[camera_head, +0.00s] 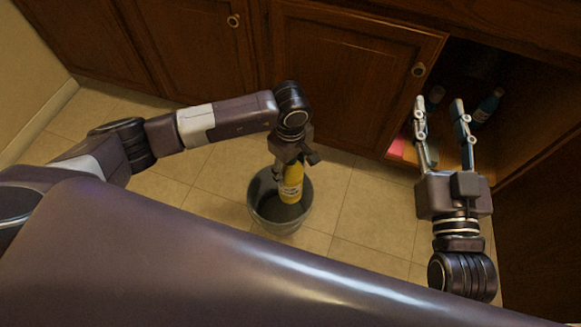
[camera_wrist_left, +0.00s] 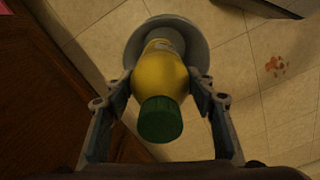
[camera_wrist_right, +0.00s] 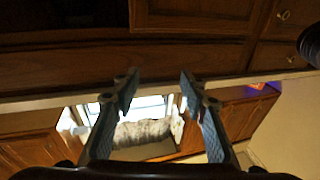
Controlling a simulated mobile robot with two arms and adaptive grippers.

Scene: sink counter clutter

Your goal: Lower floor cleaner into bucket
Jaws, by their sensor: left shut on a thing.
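The floor cleaner is a yellow bottle (camera_head: 291,183) with a label. In the left wrist view the bottle (camera_wrist_left: 162,75) shows its green cap toward the camera. My left gripper (camera_head: 284,168) is shut on the bottle, with a finger on each side; in the left wrist view the gripper (camera_wrist_left: 160,85) holds it below the cap. The grey bucket (camera_head: 263,212) stands on the floor, and the bottle's lower part is within its opening in the head view. The bucket's rim (camera_wrist_left: 205,50) also shows behind the bottle. Whether the bottle touches the bucket's bottom is hidden. My right gripper (camera_head: 440,120) is open and empty.
The open cabinet at right holds a blue bottle (camera_head: 488,105), another small container (camera_head: 436,95) and a pink item (camera_head: 397,147). Closed wooden doors (camera_head: 340,75) stand behind the bucket. Tiled floor (camera_head: 365,215) around the bucket is clear. A reddish stain (camera_wrist_left: 276,66) marks the floor.

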